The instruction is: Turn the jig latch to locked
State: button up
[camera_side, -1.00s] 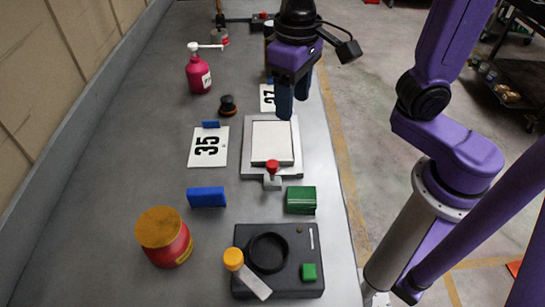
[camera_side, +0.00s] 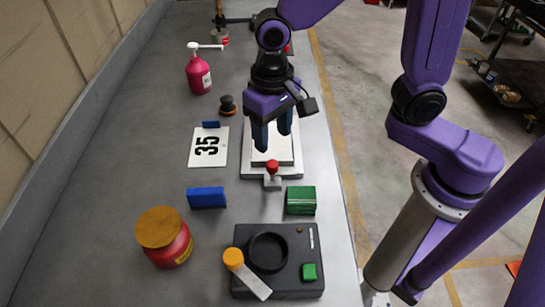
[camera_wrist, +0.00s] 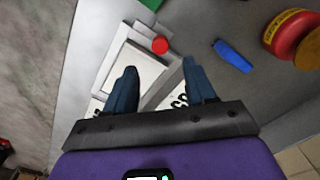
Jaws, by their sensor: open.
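A pale grey jig-like frame (camera_side: 250,172) with a white plate lies on the bench, with a red knob (camera_side: 272,166) on a small grey block at its near end. The red knob also shows in the wrist view (camera_wrist: 160,45). A black box (camera_side: 290,240) nearer the camera has a round recess and a pale lever (camera_side: 257,285) with a yellow knob (camera_side: 233,258). I cannot tell for sure which is the jig latch. My gripper (camera_side: 273,142) is open and empty above the white plate, just behind the red knob and apart from it. Its fingers (camera_wrist: 159,66) point down.
A green block (camera_side: 301,200) and a blue block (camera_side: 207,197) stand near the frame. A red jar (camera_side: 170,240), card 35 (camera_side: 208,147), a black knob (camera_side: 227,105) and a pink pump bottle (camera_side: 198,75) are to the left. Bench between them is clear.

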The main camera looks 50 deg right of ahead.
aim_at(273, 163)
notch_tip(273, 163, down, 8)
jog(key=shift+f, duration=0.1)
dwell(0.4)
grip_shut()
